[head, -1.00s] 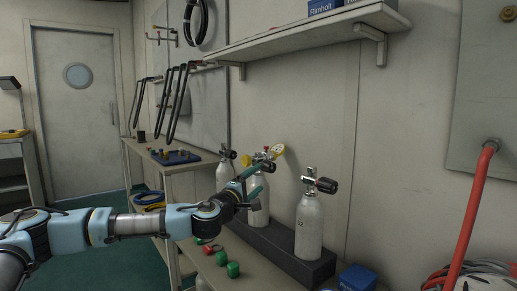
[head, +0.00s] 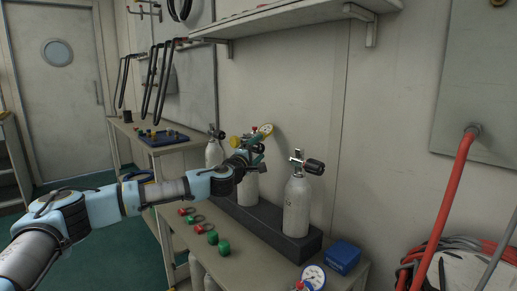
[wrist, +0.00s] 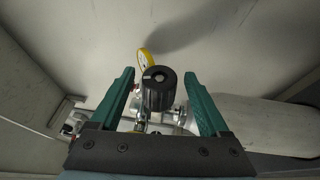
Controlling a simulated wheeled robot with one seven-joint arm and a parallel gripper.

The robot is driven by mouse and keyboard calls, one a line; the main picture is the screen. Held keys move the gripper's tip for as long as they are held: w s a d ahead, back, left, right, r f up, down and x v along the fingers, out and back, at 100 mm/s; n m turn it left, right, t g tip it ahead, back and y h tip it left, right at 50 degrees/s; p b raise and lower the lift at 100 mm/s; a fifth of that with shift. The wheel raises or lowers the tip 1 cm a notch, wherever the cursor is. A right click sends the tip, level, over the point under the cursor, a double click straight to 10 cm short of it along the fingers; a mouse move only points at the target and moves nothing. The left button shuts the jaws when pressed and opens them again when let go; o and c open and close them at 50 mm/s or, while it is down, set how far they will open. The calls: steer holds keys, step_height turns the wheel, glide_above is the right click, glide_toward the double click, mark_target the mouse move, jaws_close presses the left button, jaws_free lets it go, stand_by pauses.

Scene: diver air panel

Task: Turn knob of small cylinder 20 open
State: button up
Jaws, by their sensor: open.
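Three small white cylinders stand in a row: a left one (head: 213,153), a middle one (head: 250,192) and a right one (head: 297,208). I cannot read a number on any of them. My gripper (head: 254,152) is at the valve of the middle cylinder and partly hides it. In the wrist view my gripper (wrist: 159,78) is open, with its green fingers on either side of a black ribbed knob (wrist: 157,92). Small gaps show between knob and fingers. The cylinder body (wrist: 255,122) lies to the right there. The right cylinder's black knob (head: 314,166) is free.
The cylinders stand in a dark block (head: 270,228) on a bench. Red and green caps (head: 212,237) lie in front, and a blue box (head: 343,257) stands right. A yellow gauge (head: 265,131) sits close behind my gripper. A shelf (head: 290,25) hangs above.

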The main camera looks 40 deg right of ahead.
jaws_close()
stand_by(0.7)
